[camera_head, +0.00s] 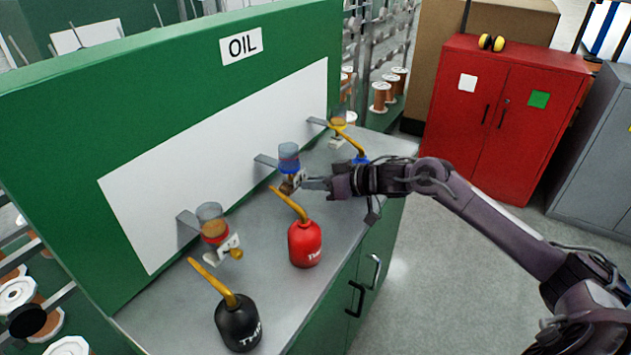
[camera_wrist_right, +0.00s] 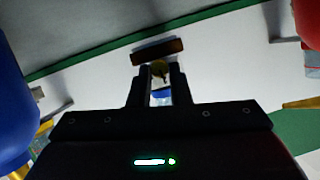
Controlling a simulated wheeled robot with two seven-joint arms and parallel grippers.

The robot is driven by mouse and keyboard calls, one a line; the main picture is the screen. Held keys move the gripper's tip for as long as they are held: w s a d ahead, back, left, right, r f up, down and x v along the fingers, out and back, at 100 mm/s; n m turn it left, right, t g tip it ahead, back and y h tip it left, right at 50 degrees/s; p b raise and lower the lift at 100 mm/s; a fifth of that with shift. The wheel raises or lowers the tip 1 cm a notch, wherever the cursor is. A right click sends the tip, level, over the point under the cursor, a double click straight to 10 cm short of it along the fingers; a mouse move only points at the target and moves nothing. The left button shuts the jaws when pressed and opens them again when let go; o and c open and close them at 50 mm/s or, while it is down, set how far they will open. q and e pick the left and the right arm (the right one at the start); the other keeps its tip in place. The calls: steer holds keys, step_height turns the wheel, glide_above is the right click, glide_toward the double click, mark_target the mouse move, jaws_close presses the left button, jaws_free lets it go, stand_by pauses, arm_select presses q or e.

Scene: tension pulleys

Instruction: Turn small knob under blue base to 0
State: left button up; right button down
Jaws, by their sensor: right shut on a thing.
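The oiler with the blue base (camera_head: 288,165) is the middle one of three on the wall panel, with a clear cup on top. My right gripper (camera_head: 306,184) reaches in from the right just below this base. In the wrist view its two fingers (camera_wrist_right: 160,82) are close together, shut on the small brass-coloured knob (camera_wrist_right: 159,70). A bit of blue (camera_wrist_right: 161,96) shows between the fingers. The knob's marks and its setting cannot be read. My left gripper is not in view.
A red oil can (camera_head: 304,244) and a black one (camera_head: 238,322) stand on the grey bench, their yellow spouts rising near the oilers. A blue can (camera_head: 360,160) is partly hidden behind my right arm. The red-based oiler (camera_head: 213,230) hangs to the left.

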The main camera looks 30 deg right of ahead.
steer(key=shift+s+a+r+n+h+p, duration=0.1)
steer(key=shift+n+h+p, duration=0.3)
steer(key=shift+n+p, duration=0.15)
steer(key=shift+n+t+h, duration=0.3)
steer(key=shift+n, duration=0.05)
steer(key=shift+a+n, duration=0.1)
steer(key=shift+n, duration=0.2)
steer(key=shift+s+a+n+t+h, duration=0.1)
steer(key=shift+n+t+h, duration=0.3)
steer(key=shift+n, duration=0.2)
steer(key=shift+f+n+h+b, duration=0.25)
steer(key=shift+n+h+b, duration=0.15)
steer(key=shift+n, duration=0.2)
steer(key=shift+s+a+n+t+h+b, duration=0.15)
steer(key=shift+n+t+h+b, duration=0.25)
steer(key=shift+n+t+b, duration=0.3)
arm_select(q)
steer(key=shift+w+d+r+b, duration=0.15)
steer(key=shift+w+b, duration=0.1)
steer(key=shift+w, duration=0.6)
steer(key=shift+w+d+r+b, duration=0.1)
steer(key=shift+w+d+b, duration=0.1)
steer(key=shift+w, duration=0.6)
arm_select(e)
steer(key=shift+n, duration=0.7)
